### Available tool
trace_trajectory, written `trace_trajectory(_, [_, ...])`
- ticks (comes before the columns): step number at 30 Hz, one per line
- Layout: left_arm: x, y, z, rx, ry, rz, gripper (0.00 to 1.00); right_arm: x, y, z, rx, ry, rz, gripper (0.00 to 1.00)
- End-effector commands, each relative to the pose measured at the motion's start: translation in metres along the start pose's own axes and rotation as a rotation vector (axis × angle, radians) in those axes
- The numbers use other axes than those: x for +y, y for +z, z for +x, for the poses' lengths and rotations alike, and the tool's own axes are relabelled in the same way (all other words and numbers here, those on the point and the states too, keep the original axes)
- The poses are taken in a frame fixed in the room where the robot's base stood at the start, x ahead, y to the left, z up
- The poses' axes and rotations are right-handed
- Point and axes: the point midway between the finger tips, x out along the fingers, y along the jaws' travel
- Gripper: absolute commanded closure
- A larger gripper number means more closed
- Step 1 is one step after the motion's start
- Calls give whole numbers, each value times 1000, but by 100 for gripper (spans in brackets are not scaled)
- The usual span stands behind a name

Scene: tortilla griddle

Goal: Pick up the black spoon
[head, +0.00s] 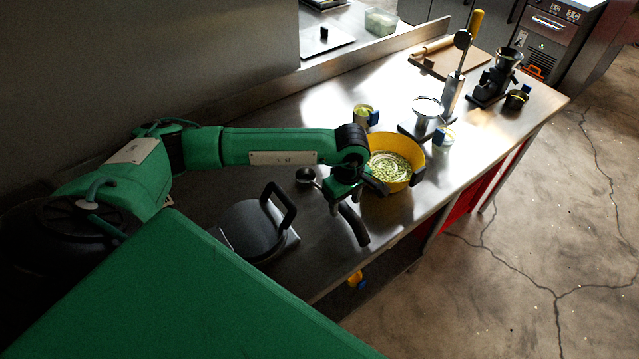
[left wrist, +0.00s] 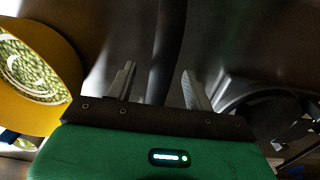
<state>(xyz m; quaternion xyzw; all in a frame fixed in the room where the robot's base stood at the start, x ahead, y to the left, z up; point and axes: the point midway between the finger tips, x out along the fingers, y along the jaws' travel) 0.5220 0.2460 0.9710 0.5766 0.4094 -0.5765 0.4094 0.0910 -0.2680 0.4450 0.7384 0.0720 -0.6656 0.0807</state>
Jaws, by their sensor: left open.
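The black spoon lies on the steel counter. Its round bowl end (head: 306,175) shows left of my gripper in the head view, and its thick dark handle (head: 354,225) comes out on the near side. My left gripper (head: 338,205) is over the middle of the spoon and hides that part. In the left wrist view the two grey fingers of my left gripper (left wrist: 160,88) are open, and the dark handle (left wrist: 168,45) runs between them. I cannot tell whether either finger touches it. My right gripper is not in view.
A yellow bowl (head: 415,157) with green shreds stands just right of my gripper. A dark round griddle or press (head: 250,230) with an upright handle is at the left. A lever press (head: 453,95) and small containers stand farther back. The counter's front edge is close.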

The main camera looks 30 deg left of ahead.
Motion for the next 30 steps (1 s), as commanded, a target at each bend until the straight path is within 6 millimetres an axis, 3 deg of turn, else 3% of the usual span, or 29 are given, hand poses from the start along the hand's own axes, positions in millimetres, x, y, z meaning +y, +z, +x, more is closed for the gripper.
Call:
trace_trajectory(3, [-3,-4,10,0,-5,-2,47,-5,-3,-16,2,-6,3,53])
trace_trajectory(9, [-2,-3,33,0,-2,-1,47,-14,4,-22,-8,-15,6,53])
trace_trajectory(16, [-2,-4,35,0,-1,-1,47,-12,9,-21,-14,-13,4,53])
trace_trajectory(23, [-2,-4,35,0,-1,-1,92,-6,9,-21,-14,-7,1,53])
trace_trajectory(30, [-2,-4,34,0,0,-1,95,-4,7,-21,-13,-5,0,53])
